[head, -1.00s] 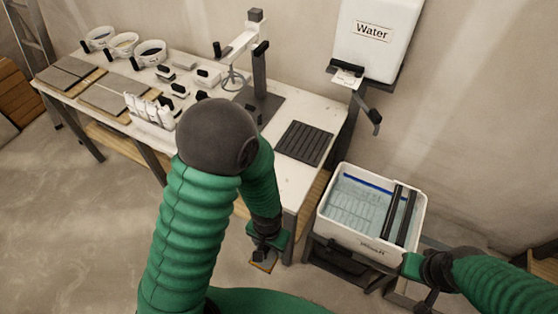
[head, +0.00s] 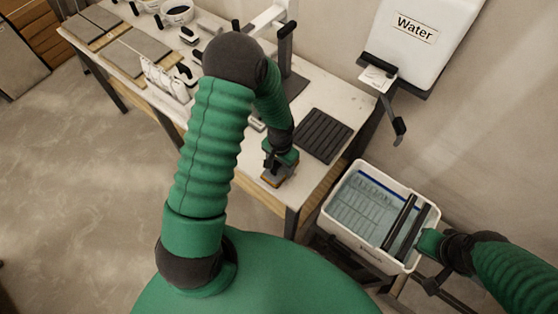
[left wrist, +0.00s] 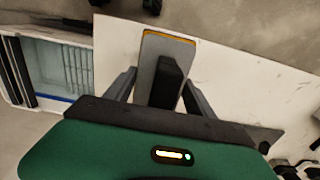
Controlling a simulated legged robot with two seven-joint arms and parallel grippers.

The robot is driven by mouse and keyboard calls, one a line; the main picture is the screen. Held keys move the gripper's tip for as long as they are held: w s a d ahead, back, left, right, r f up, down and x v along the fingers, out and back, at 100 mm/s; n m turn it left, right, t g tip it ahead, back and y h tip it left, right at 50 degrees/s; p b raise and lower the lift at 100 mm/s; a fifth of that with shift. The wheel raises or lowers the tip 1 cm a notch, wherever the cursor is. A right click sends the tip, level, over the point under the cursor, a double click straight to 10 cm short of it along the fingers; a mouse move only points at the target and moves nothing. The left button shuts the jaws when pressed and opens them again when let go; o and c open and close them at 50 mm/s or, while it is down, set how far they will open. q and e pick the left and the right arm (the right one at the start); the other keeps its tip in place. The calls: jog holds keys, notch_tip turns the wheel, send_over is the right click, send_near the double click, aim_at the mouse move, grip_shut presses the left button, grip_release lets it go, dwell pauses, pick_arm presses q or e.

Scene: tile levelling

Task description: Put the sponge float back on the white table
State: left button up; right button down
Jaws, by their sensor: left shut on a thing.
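My left gripper (head: 277,164) is shut on the sponge float (head: 276,181). The float is a grey plate with an orange sponge edge. In the left wrist view the float (left wrist: 152,58) shows with its dark handle between the fingers of my left gripper (left wrist: 165,88). The float is over the front right part of the white table (head: 314,178); the table's pale top (left wrist: 223,70) shows beside it. I cannot tell whether its underside touches the top. My right gripper (head: 431,245) is at the right side of the wash tub, and its fingers are unclear.
A black ribbed mat (head: 323,137) lies on the table beyond the float. The white tub (head: 338,229) with water and dark rollers stands right of the table. A water tank (head: 415,45) is on the wall. Grey tiles (head: 137,52) and tools occupy the table's left part.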

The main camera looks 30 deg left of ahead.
pick_arm(q)
jog(key=shift+w+a+f, duration=0.25)
jog(key=shift+w+a, duration=0.25)
jog(key=shift+w, duration=0.1)
jog(key=shift+w+a+f, duration=0.2)
jog(key=shift+w+a, duration=0.3)
jog(key=shift+w, duration=0.05)
jog(key=shift+s+f+p, duration=0.25)
jog(key=shift+f+p, duration=0.15)
jog(key=shift+f, duration=0.8)
jog(key=shift+w+d+f, duration=0.1)
jog(key=shift+d+f, duration=0.05)
jog(key=shift+f, duration=0.25)
jog(key=o, duration=1.6)
jog(key=shift+o, duration=0.2)
jog(key=shift+r, duration=0.1)
jog(key=r, duration=0.8)
jog(key=r+b, duration=0.1)
jog(key=r, duration=0.4)
jog(key=shift+s+d+r, duration=0.1)
jog(key=shift+s+d, duration=0.15)
notch_tip(320, 180, up, 5)
jog(key=t, duration=0.1)
send_over(282, 174)
jog(key=s+d+r+t, duration=0.1)
jog(key=s+d+r, duration=0.2)
jog(key=s+r, duration=0.1)
jog(key=shift+s+d+n+t, duration=0.3)
jog(key=shift+s+n, duration=0.1)
jog(key=shift+s, duration=0.35)
